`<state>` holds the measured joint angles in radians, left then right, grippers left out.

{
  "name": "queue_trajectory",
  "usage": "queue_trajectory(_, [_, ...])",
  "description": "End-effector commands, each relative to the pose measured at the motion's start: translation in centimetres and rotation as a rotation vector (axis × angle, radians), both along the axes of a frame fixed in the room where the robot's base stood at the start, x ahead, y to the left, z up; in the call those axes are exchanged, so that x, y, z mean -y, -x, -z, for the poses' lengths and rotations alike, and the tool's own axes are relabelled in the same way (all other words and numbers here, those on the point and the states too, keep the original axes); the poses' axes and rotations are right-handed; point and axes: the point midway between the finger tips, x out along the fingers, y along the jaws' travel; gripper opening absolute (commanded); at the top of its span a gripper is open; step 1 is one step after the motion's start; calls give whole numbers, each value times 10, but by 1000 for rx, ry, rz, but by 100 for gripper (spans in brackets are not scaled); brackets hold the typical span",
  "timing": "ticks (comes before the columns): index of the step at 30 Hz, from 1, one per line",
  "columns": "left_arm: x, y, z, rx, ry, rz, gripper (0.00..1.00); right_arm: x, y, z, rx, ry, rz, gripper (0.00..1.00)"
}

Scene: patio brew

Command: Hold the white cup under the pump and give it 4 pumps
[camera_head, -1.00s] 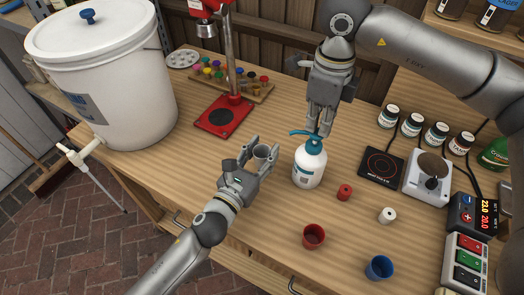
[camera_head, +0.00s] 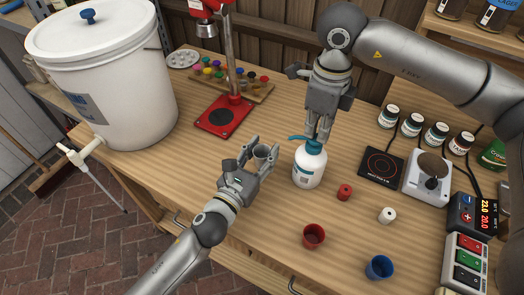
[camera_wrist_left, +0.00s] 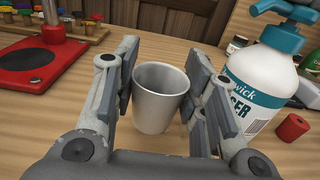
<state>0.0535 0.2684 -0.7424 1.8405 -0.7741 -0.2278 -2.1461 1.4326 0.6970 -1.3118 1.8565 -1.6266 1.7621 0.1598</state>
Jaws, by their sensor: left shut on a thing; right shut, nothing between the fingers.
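The white cup (camera_head: 262,156), greyish in this light, is held upright between the fingers of my left gripper (camera_head: 263,160). In the left wrist view the cup (camera_wrist_left: 160,98) sits between both fingers, open side up. The pump bottle (camera_head: 309,167) is white with a teal pump head and stands just right of the cup. In the left wrist view the bottle (camera_wrist_left: 262,88) stands beside my right-hand finger, its teal spout at the top. My right gripper (camera_head: 318,142) is shut and empty, fingertips down on the pump head, partly hiding it. Whether the spout is directly over the cup is unclear.
A red cup (camera_head: 314,236) and a blue cup (camera_head: 379,268) stand near the front edge. A red spool-like piece (camera_head: 344,191) and a white one (camera_head: 387,215) lie right of the bottle. A red-based press stand (camera_head: 222,116) is behind left; a black hot plate (camera_head: 381,166) is to the right.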

Motion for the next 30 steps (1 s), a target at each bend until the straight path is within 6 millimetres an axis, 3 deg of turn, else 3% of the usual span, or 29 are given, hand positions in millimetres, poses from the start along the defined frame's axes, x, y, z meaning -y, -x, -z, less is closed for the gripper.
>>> queue_trajectory(8, [0, 0, 0, 0, 0, 0, 26, 0, 1, 0, -6, 2, -1, 0])
queue_trajectory(22, [0, 0, 0, 0, 0, 0, 26, 0, 1, -26, -3, 1, -1, 0])
queue_trajectory(30, [0, 0, 0, 0, 0, 0, 26, 0, 0, -30, -2, 1, -1, 0])
